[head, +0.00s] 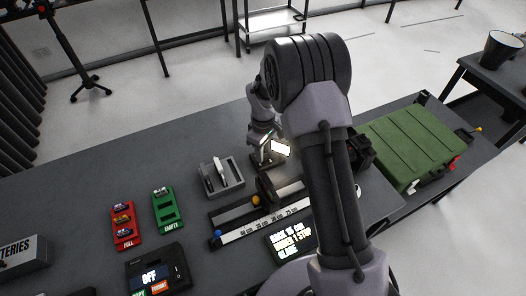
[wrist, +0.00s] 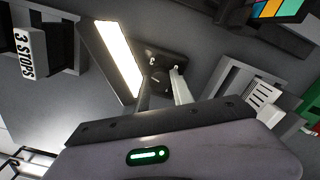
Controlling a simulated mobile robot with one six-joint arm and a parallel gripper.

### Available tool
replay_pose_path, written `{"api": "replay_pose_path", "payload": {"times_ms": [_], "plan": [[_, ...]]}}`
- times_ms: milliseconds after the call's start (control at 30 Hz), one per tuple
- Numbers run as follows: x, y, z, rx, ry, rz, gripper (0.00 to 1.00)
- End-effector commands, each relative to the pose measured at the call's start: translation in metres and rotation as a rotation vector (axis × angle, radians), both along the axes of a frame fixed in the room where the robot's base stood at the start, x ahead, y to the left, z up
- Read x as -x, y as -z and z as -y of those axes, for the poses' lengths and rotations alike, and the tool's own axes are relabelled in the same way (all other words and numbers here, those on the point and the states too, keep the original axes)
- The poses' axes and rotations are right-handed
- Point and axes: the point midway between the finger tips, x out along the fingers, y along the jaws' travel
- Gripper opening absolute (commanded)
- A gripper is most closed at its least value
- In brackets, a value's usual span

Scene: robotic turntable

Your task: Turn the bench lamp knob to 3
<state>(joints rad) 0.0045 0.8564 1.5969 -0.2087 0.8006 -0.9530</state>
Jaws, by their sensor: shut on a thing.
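The bench lamp (head: 281,147) stands on the dark bench near its middle, with its panel lit. In the wrist view its bright panel (wrist: 118,58) slants across the upper left, beside its dark base. My gripper (head: 262,155) is low at the lamp in the head view. In the wrist view my gripper (wrist: 162,80) has its two fingers close around the small dark lamp knob (wrist: 155,77), and it is shut on it. My arm hides part of the bench to the right of the lamp.
A grey holder (head: 222,183) stands left of the lamp. A red tray (head: 122,224) marked FULL and a green tray (head: 168,210) marked EMPTY lie farther left. A long numbered rail (head: 252,229) lies in front. A green case (head: 405,140) is at the right. The back left bench is clear.

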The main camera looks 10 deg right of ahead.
Motion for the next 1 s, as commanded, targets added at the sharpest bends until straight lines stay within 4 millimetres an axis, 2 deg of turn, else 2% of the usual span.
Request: {"api": "replay_pose_path", "payload": {"times_ms": [333,367,467,800,867,1000], "plan": [[0.000,0.000,0.000,0.000,0.002,0.001,0.00],[0.000,0.000,0.000,0.000,0.002,0.001,0.30],[0.000,0.000,0.000,0.000,0.002,0.001,0.50],[0.000,-0.004,0.000,0.000,0.002,0.001,0.50],[-0.001,-0.013,0.000,0.000,0.001,0.003,0.50],[-0.001,-0.056,0.000,0.000,0.003,0.006,0.50]]}}
